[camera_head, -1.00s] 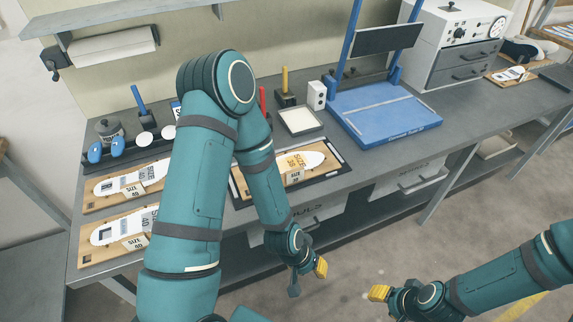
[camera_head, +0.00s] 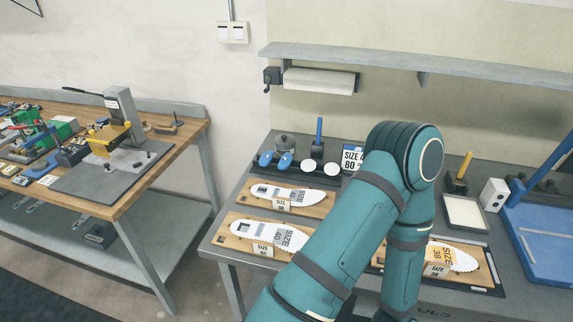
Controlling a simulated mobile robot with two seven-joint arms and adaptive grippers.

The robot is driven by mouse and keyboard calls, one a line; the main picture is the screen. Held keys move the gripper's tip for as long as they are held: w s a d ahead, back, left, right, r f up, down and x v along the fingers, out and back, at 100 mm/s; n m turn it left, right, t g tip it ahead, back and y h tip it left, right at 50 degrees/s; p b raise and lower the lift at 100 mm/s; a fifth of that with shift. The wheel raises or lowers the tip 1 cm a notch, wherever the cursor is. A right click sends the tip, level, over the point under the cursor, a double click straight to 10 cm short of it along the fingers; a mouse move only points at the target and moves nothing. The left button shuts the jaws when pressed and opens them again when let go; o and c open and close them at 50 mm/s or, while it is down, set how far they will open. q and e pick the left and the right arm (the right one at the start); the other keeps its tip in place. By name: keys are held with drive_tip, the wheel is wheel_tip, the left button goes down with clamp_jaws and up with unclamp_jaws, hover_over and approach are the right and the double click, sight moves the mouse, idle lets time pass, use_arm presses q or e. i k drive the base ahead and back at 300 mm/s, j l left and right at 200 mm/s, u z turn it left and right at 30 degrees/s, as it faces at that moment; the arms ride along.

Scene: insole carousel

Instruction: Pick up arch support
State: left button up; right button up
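A dark rack (camera_head: 258,171) at the back left of the grey bench holds two blue oval pads (camera_head: 285,160) and two white round pads (camera_head: 308,166). I cannot tell for sure which of these is the arch support. White insoles lie on wooden boards: one on the rear left board (camera_head: 256,206), one on the front left board (camera_head: 233,246), and one with an orange size label on the right board (camera_head: 486,272). My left arm crosses in front of the bench and partly covers the right board. Neither gripper is in view.
A wooden table (camera_head: 120,205) with a press-like fixture (camera_head: 119,115) stands at left, across a floor gap. A paper roll (camera_head: 320,80) hangs under the wall shelf (camera_head: 370,58). A shallow tray (camera_head: 465,228) and a blue stand (camera_head: 545,235) are at right.

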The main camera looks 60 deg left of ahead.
sight(285, 161)
drive_tip(key=u, duration=2.05)
drive_tip(key=i+j+u, duration=0.1)
drive_tip(key=j+u, duration=0.25)
drive_tip(key=u, duration=0.15)
drive_tip(key=i+j+u, duration=0.1)
drive_tip(key=j+u, duration=0.25)
drive_tip(key=u, duration=0.15)
drive_tip(key=i+j+u, duration=0.1)
drive_tip(key=u, duration=0.35)
drive_tip(key=i+j+u, duration=0.15)
drive_tip(key=u, duration=0.3)
drive_tip(key=i+j+u, duration=0.2)
drive_tip(key=u, duration=0.25)
drive_tip(key=i+j+z, duration=0.3)
drive_tip(key=i, duration=0.25)
drive_tip(key=i+z, duration=0.1)
drive_tip(key=z, duration=0.35)
drive_tip(key=i+z, duration=0.15)
drive_tip(key=z, duration=0.25)
drive_tip(key=i+z, duration=0.1)
drive_tip(key=z, duration=0.35)
drive_tip(key=i+z, duration=0.1)
drive_tip(key=z, duration=0.3)
drive_tip(key=i+j+z, duration=0.1)
drive_tip(key=z, duration=0.35)
drive_tip(key=i+j+z, duration=0.1)
drive_tip(key=z, duration=0.35)
drive_tip(key=j+z, duration=0.15)
drive_tip(key=z, duration=0.25)
drive_tip(key=i, duration=0.05)
